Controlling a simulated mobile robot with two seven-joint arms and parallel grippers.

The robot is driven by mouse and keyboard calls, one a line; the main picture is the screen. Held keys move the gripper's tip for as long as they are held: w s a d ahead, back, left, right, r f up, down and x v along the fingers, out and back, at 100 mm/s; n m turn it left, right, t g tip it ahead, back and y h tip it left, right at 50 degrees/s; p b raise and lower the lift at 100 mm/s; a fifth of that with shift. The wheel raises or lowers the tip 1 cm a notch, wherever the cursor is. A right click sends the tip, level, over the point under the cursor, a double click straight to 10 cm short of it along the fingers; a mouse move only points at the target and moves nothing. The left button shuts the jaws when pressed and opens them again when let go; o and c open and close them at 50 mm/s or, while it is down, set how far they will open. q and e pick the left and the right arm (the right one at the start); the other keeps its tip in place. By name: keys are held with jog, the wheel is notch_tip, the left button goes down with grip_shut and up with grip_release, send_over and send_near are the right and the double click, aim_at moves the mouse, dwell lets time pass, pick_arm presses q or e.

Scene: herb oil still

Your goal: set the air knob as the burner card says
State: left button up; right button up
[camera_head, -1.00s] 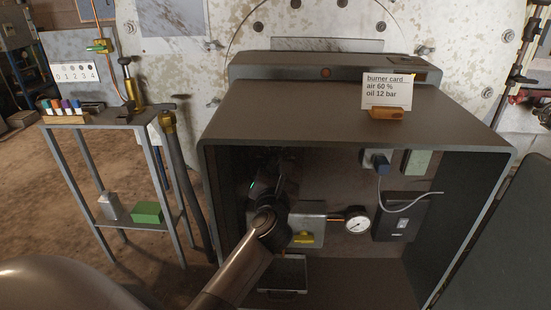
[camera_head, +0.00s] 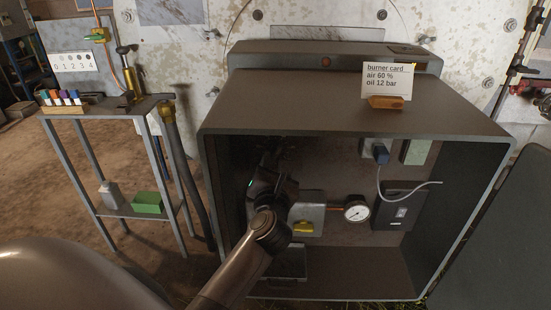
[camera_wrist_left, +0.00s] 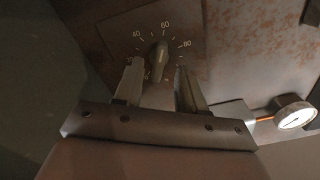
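The burner card (camera_head: 388,82) stands on top of the burner cabinet and reads air 60 %, oil 12 bar. In the left wrist view, the air knob (camera_wrist_left: 159,57) sits on a dark dial plate with marks including 40, 60 and 80. Its light pointer line appears to point up, near 60. My left gripper (camera_wrist_left: 158,68) is open, with one finger on each side of the knob's lower part; I see gaps and no clear contact. In the head view, my left gripper (camera_head: 268,178) is inside the cabinet, dark, and its arm hides the knob. My right gripper is not in view.
The cabinet door (camera_head: 495,240) hangs open at the right. A side table (camera_head: 130,110) stands at the left.

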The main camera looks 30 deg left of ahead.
pick_arm(q)
jog(key=shift+v, duration=2.25)
jog(key=s+d+m+t+h+p, duration=0.2)
jog(key=s+d+m+h+p, duration=0.25)
jog(key=m, duration=0.85)
jog(key=s+d+m+t+h+p, duration=0.25)
jog(key=d+m+h, duration=0.35)
jog(key=m, duration=0.6)
jog(key=s+f+m+g+h+p, duration=0.1)
jog(key=s+f+m+g+p, duration=0.3)
jog(key=s+f+m+g, duration=0.5)
jog(key=s+f+m, duration=0.3)
jog(key=f+m, duration=0.1)
jog(key=m, duration=0.1)
jog(key=shift+s+a+f, duration=0.3)
jog(key=shift+s+f, duration=0.05)
jog(key=shift+s, duration=0.05)
